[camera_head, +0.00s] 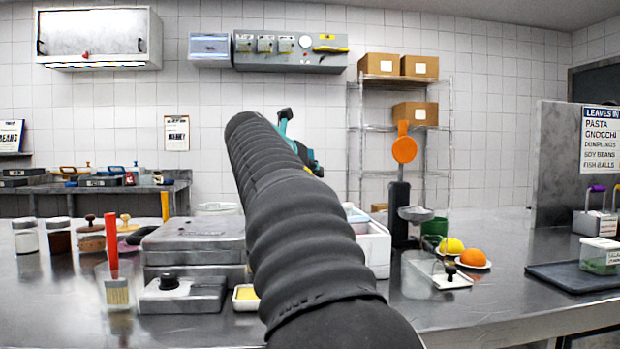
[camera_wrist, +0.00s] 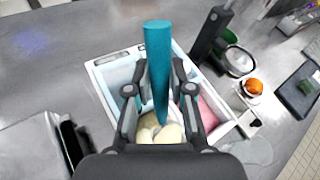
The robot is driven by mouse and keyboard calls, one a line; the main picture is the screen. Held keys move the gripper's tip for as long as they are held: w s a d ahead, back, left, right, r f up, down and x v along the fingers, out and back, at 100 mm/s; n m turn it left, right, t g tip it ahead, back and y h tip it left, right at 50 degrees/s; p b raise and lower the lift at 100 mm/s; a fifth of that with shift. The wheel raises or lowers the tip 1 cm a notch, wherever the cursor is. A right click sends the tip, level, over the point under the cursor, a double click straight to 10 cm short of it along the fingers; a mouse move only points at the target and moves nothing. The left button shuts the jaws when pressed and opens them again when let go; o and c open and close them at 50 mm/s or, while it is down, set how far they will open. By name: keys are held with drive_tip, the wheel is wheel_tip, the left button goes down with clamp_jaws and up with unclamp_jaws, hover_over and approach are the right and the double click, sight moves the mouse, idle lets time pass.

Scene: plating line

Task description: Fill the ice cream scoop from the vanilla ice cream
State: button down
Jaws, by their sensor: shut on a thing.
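My gripper (camera_wrist: 159,78) is shut on the teal handle of the ice cream scoop (camera_wrist: 158,45) in the wrist view. The handle runs down between the fingers towards the cream-coloured vanilla ice cream (camera_wrist: 149,133). The scoop's bowl cannot be made out, so I cannot tell whether it touches the ice cream or holds any. The vanilla sits in the middle of a white tub (camera_wrist: 102,78), between a pale bluish-white section and a pink section (camera_wrist: 212,108). In the head view my arm hides most of the tub (camera_head: 375,243) and the gripper.
A black stand with an orange disc (camera_head: 404,150) rises right of the tub. Beyond it are a green cup (camera_head: 436,229), a lemon (camera_head: 452,246) and an orange (camera_head: 473,257). A grey appliance (camera_head: 192,240) stands left. The counter's far left in the wrist view is clear.

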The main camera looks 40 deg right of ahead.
sight(312, 154)
drive_tip(key=shift+r, duration=2.1)
